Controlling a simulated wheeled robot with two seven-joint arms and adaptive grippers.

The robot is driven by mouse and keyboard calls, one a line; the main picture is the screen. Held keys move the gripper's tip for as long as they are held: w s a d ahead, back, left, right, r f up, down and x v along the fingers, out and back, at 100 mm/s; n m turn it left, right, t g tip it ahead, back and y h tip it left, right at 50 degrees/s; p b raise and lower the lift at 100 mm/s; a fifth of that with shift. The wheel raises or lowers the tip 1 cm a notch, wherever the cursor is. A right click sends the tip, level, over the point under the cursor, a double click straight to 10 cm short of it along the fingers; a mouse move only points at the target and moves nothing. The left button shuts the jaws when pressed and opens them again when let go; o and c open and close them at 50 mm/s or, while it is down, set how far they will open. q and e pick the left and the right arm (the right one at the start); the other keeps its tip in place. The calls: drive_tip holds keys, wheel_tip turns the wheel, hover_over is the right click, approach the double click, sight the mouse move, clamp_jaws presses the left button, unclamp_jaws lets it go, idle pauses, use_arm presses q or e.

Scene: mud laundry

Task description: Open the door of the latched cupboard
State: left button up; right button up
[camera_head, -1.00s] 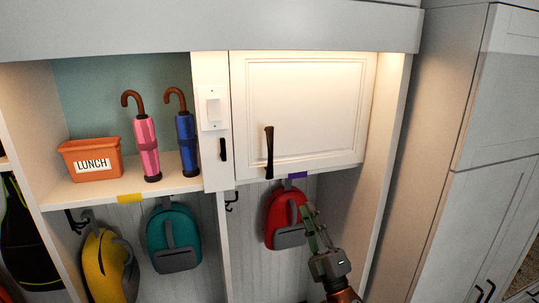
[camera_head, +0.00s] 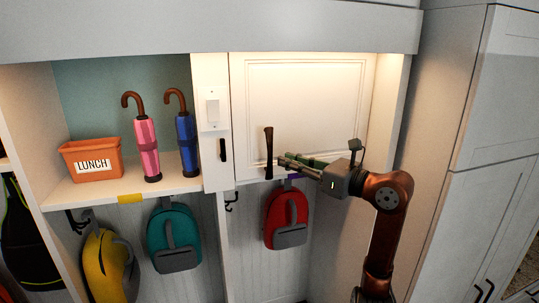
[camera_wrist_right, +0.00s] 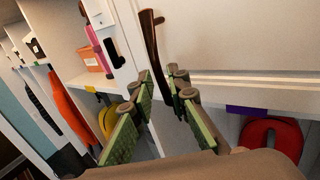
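The cupboard door (camera_head: 315,100) is a white framed panel at the upper right of the head view and looks closed. Its dark upright handle (camera_head: 268,145) is near the door's lower left; it also shows in the right wrist view (camera_wrist_right: 150,35). A small black latch-like piece (camera_head: 222,149) sits on the white post left of the door; it also shows in the wrist view (camera_wrist_right: 114,54). My right gripper (camera_head: 284,162) is just right of the handle's lower end. In the wrist view its green-padded fingers (camera_wrist_right: 160,82) are apart, with the handle ahead of their gap; contact is unclear. My left gripper is out of view.
A light switch (camera_head: 212,107) is above the black piece. The open shelf left holds an orange lunch bin (camera_head: 91,160), a pink umbrella (camera_head: 147,148) and a blue umbrella (camera_head: 186,143). A red backpack (camera_head: 286,218) hangs below the door. A tall cabinet (camera_head: 450,215) stands at right.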

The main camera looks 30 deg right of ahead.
sight(269, 173)
drive_tip(key=p+x, duration=0.2)
drive_tip(key=x, duration=0.3)
drive_tip(key=shift+w+a+r, duration=0.1)
drive_tip(key=shift+w+a, duration=0.35)
drive_tip(key=shift+w, duration=0.45)
drive_tip(key=shift+c, duration=0.3)
clamp_jaws()
